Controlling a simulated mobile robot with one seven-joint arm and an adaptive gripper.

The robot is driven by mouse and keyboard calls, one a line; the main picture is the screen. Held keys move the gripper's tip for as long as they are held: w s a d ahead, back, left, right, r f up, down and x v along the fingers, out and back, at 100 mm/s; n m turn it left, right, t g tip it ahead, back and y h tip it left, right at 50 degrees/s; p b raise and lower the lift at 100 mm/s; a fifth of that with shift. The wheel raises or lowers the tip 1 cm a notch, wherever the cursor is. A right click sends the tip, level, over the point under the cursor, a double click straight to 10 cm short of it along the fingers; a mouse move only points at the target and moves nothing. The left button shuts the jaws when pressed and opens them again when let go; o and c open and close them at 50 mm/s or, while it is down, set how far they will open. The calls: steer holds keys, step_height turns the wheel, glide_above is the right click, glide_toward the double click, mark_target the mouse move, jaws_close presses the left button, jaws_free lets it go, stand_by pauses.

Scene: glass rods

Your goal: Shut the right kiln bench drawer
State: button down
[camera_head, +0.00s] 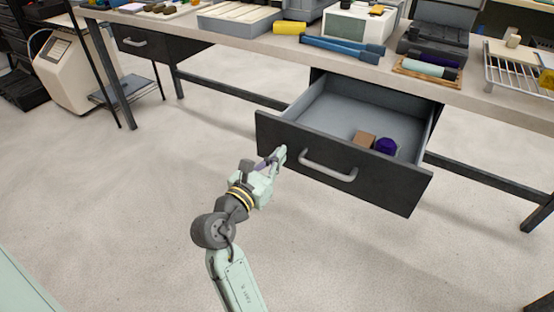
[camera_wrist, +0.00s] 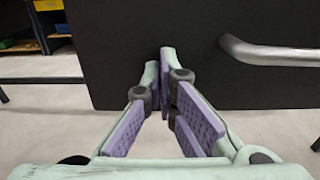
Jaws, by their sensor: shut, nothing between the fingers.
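The right kiln bench drawer (camera_head: 340,165) is pulled well out from under the bench, with a dark front and a pale grey handle (camera_head: 328,166). Inside it a brown block (camera_head: 364,139) and a dark purple piece (camera_head: 386,146) lie near the front. My gripper (camera_head: 281,154) is shut and empty, in front of the left part of the drawer front. In the wrist view the closed fingertips (camera_wrist: 165,52) point at the dark front (camera_wrist: 190,25), left of the handle (camera_wrist: 270,52). Whether they touch it, I cannot tell.
The bench top (camera_head: 300,47) carries trays, blue tools, a yellow roll (camera_head: 289,28) and a wire rack (camera_head: 520,68). A second drawer (camera_head: 150,42) at the left is shut. A beige machine (camera_head: 70,65) stands at far left. The floor in front is clear.

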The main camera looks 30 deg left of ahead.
stand_by(0.3)
steer(key=p, duration=0.8)
glide_toward(324, 113)
steer(key=w+r, duration=0.1)
steer(key=w, duration=0.2)
steer(key=w+r, duration=0.1)
steer(key=w, duration=0.2)
steer(key=w+r, duration=0.2)
steer(key=w, duration=0.1)
steer(key=shift+w+d, duration=0.1)
steer(key=shift+w, duration=0.2)
steer(key=shift+w+r, duration=0.2)
steer(key=shift+r, duration=0.15)
